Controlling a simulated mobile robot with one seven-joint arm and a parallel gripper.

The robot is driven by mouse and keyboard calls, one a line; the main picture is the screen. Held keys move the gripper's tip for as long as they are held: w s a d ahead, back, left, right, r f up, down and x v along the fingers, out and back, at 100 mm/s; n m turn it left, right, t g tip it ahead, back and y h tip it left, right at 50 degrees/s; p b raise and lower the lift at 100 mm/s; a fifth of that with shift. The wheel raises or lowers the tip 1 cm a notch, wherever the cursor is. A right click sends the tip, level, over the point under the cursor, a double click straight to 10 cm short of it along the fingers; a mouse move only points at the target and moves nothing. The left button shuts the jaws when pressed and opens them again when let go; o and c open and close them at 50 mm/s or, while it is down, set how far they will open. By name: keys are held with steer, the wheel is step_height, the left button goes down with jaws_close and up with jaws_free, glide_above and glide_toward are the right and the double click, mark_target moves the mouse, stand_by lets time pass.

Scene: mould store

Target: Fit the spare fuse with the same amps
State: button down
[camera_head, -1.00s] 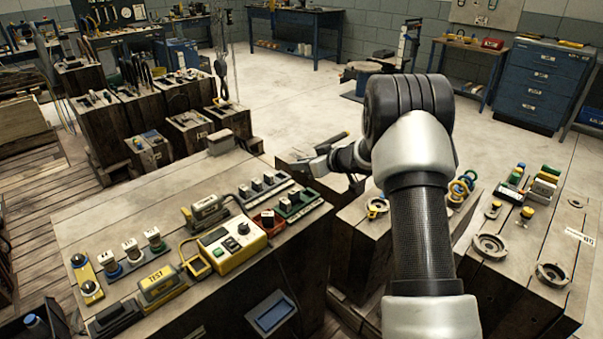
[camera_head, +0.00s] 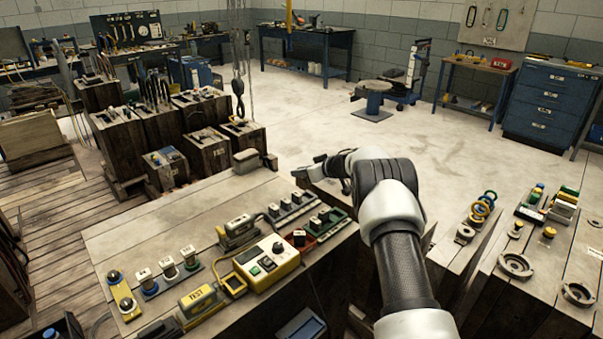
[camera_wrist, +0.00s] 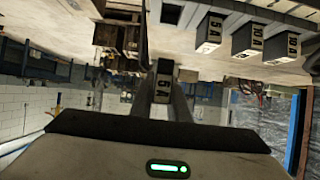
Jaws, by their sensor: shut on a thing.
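My gripper (camera_wrist: 165,97) is shut on a small dark fuse block with a white label (camera_wrist: 163,82); the label ends in A, but its number is hard to read. In the head view my gripper (camera_head: 312,170) is above the far right of the bench, beyond the fuse rows. A grey row holds dark fuses (camera_head: 285,204); the wrist view shows three labelled blocks, one seemingly 5 A (camera_wrist: 209,33) and another 10 A (camera_wrist: 248,40). A green tray (camera_head: 335,228) holds dark blocks, and a red tray (camera_head: 300,239) sits beside it. The held fuse is not clear in the head view.
A yellow tester (camera_head: 268,264) and a yellow TEST box (camera_head: 202,299) stand on the bench. White-topped pieces (camera_head: 167,265) stand at left. A grey block (camera_head: 247,162) lies near the far edge. Rings and knobs lie on the right bench. The bench's left rear is clear.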

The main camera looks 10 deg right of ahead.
steer(key=shift+f+b, duration=2.05)
steer(key=shift+b, duration=0.25)
steer(key=shift+f+p, duration=0.3)
steer(key=shift+f, duration=0.2)
steer(key=shift+p, duration=0.75)
steer(key=shift+f, duration=1)
steer(key=c, duration=1.6)
jaws_free()
steer(key=shift+r+p, duration=3.1)
steer(key=shift+r, duration=0.7)
